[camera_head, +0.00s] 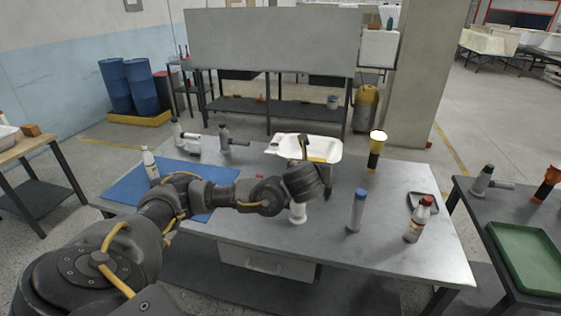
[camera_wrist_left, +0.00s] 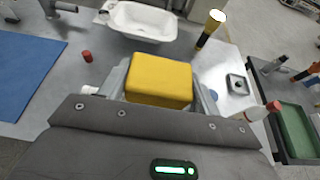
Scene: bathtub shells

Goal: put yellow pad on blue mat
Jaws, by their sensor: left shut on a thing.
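The yellow pad (camera_wrist_left: 158,80) is a block held between the fingers of my left gripper (camera_wrist_left: 160,88) in the left wrist view. In the head view my left gripper (camera_head: 308,160) is over the middle of the grey table, in front of the white basin; only a little yellow of the pad (camera_head: 317,159) shows there. The blue mat (camera_head: 124,188) lies flat on the left part of the table, partly covered by my left arm. It also shows at the left edge of the left wrist view (camera_wrist_left: 28,72). The pad is right of the mat and apart from it.
A white basin (camera_head: 325,150) stands behind the gripper. A white bottle (camera_head: 150,163) stands at the mat's far-left side. A yellow-black flashlight (camera_head: 375,154), a blue-capped bottle (camera_head: 356,213), a red-capped bottle (camera_head: 416,224) and a dark small tray (camera_head: 413,207) are on the right. Visible mat surface is mostly bare.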

